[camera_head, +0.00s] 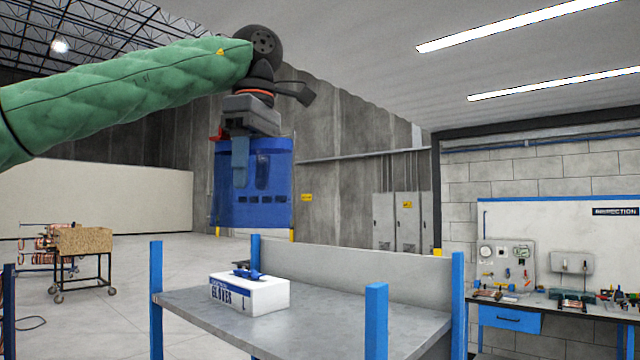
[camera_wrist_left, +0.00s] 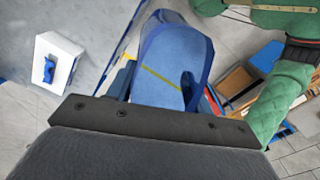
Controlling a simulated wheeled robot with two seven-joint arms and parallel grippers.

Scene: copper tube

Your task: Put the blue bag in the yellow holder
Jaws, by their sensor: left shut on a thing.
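The blue bag (camera_head: 278,178) hangs upright in the air in the head view, translucent, with dark markings low on its front. My left gripper (camera_head: 250,175) points down and is shut on the bag's upper part. The bag also fills the middle of the left wrist view (camera_wrist_left: 172,70), just beyond the gripper body, which hides the fingertips there. A thin yellow line crosses it. In the head view, short yellow uprights (camera_head: 291,235) show at the bag's lower corners; I cannot tell whether they belong to the yellow holder, as the bag hides what is behind. My right gripper is not in view.
A grey table (camera_head: 335,318) with blue posts stands below and right of the bag. A white glove box (camera_head: 265,297) with blue gloves on top sits on it. A wheeled cart (camera_head: 82,250) stands at left. An inspection bench (camera_head: 545,305) is at far right. Open floor lies between.

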